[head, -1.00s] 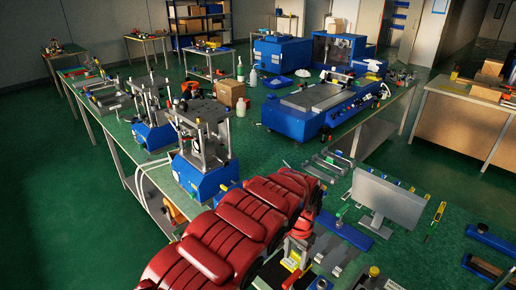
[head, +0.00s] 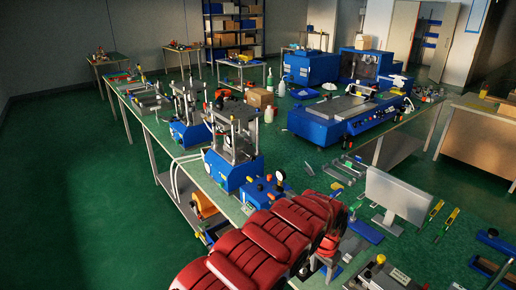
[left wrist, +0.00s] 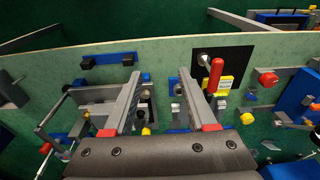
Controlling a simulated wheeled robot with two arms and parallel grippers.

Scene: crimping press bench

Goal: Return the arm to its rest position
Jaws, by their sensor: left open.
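My left arm (head: 262,245), with red padded covers, reaches in from the bottom of the head view over the near bench. Its end bends down beside the bench tools, and its fingers are mostly hidden there. In the left wrist view my left gripper (left wrist: 159,78) has its two grey fingers spread apart, with nothing held between them. Below the fingers lie a bench edge and small parts. A red-handled lever (left wrist: 216,76) on a black plate stands just right of the right finger, and whether they touch cannot be told. My right gripper is not in view.
A blue-based press (head: 235,165) stands left of the arm, with a second press (head: 190,125) behind it. A grey upright panel (head: 398,195) and yellow tools (head: 446,222) lie to the right. A long blue machine (head: 345,115) stands farther back. The green floor at left is clear.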

